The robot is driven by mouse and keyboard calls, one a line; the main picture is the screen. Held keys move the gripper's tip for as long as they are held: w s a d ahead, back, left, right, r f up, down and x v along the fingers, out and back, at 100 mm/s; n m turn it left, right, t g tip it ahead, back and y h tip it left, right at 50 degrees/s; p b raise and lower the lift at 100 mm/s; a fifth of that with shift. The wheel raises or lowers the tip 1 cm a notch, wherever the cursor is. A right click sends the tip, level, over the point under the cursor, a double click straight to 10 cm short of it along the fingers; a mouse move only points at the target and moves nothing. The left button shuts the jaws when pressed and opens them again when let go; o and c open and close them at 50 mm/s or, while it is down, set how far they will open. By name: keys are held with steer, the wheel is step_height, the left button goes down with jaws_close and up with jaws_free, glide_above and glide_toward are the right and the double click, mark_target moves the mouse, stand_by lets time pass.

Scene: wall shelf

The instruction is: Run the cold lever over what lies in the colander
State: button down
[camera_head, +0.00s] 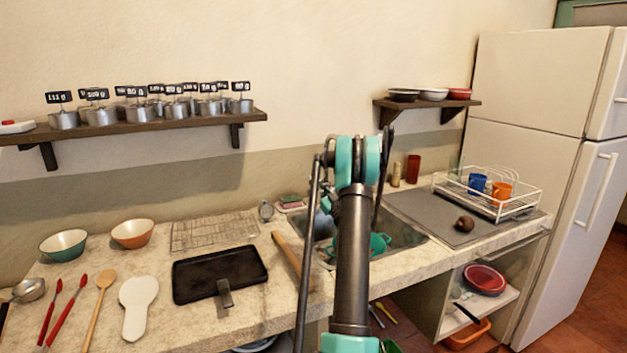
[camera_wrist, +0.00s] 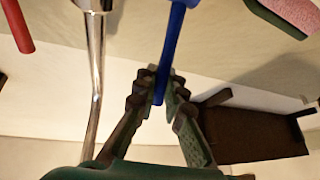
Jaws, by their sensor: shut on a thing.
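In the wrist view my gripper (camera_wrist: 160,88) has its dark fingers closed around the blue cold lever (camera_wrist: 174,40), near the lever's end. A chrome pipe (camera_wrist: 95,75), which looks like the tap's spout, runs beside it on the left. A red bar with a rounded end (camera_wrist: 18,25), probably the other lever, shows in the upper left corner. In the head view the teal colander (camera_head: 378,243) sits in the sink (camera_head: 408,237), partly behind my arm. I cannot make out what lies in it. The tap and my gripper are hidden behind the arm there.
A sponge (camera_head: 291,201) lies left of the sink and also shows in the wrist view (camera_wrist: 292,12). A rolling pin (camera_head: 291,258) and a black tray (camera_head: 219,272) lie on the counter. A dish rack (camera_head: 500,211) stands to the right. A red cup (camera_head: 413,168) stands behind the sink.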

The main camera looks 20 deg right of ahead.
steer(key=shift+s+f+t+y, duration=0.25)
steer(key=shift+t+y, duration=0.05)
steer(key=shift+t, duration=0.1)
steer(key=c, duration=1.6)
jaws_free()
step_height(320, 180, up, 10)
